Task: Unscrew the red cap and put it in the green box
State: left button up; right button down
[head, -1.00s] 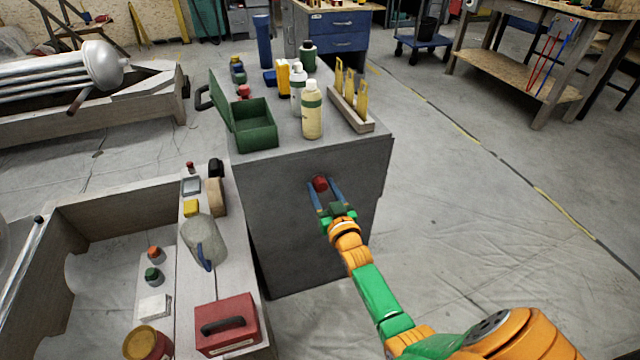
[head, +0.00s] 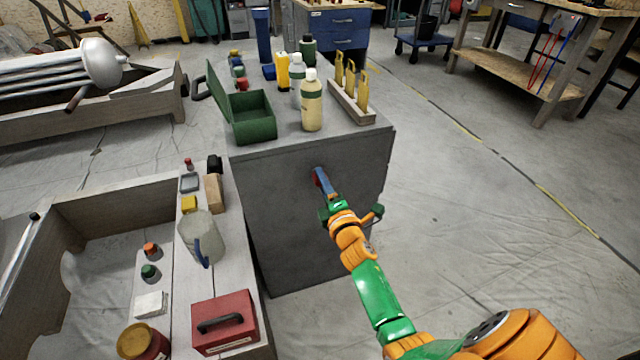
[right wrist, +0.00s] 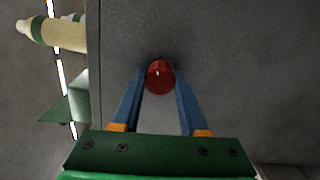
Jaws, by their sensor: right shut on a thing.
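The red cap (right wrist: 160,77) sits on the front face of the grey cabinet (head: 275,220); in the head view only a sliver of it (head: 315,180) shows beside my fingers. My right gripper (head: 319,178) is at the cabinet face with its blue fingers on both sides of the cap, shut on it; the right wrist view shows the same gripper (right wrist: 160,85). The green box (head: 254,127) stands on the cabinet top with its lid raised at the left. What is inside it is not clear. My left gripper is not in view.
A cream bottle (head: 312,108), white bottle (head: 297,85), yellow container (head: 283,70) and wooden rack (head: 350,105) stand right of the box. At left, a bench holds a grey jug (head: 200,240) and red case (head: 222,322).

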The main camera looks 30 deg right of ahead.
jog(key=shift+c, duration=1.8)
grip_release()
jog(key=shift+c, duration=0.8)
